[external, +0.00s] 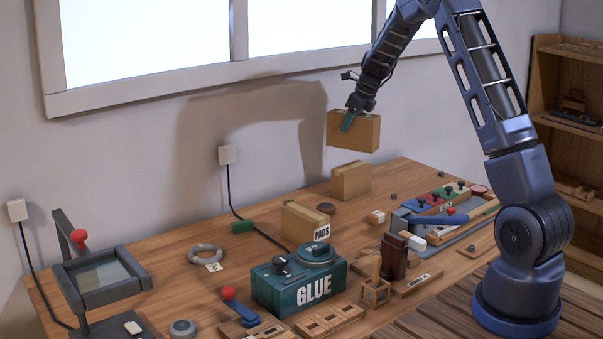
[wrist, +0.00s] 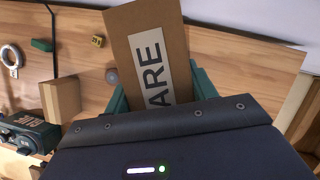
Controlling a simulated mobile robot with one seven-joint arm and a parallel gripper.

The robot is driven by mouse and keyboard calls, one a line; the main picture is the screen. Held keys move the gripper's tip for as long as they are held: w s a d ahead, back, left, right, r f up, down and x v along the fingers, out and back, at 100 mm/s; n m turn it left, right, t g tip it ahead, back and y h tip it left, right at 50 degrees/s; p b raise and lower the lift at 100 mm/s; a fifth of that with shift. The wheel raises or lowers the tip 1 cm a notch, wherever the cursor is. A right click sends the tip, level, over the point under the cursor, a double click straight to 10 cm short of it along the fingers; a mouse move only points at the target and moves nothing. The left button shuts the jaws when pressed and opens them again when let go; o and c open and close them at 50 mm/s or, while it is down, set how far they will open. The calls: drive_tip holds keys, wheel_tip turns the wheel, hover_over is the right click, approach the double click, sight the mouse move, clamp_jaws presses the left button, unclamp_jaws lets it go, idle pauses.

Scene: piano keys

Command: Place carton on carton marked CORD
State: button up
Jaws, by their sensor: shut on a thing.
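My gripper (external: 348,121) is shut on a brown carton (external: 362,136) and holds it in the air above the back of the bench. In the wrist view the held carton (wrist: 128,35) fills the space between the green fingers; its pale label reads "ARE", partly hidden. A plain-sided carton (external: 350,181) stands on the bench below the held one, with a clear gap between them. Another carton (external: 298,221), marked PADS, stands nearer the front left. No CORD marking is legible in either view.
A teal GLUE box (external: 299,284) stands in front of the PADS carton. A rack with coloured knobs (external: 441,203) lies to the right. A grey ring (external: 205,253) lies at the left. The wall and window (external: 150,40) rise behind the bench.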

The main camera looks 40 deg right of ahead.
sight(351, 141)
drive_tip(key=shift+f, duration=3.15)
drive_tip(key=shift+f, duration=0.15)
drive_tip(key=o, duration=1.2)
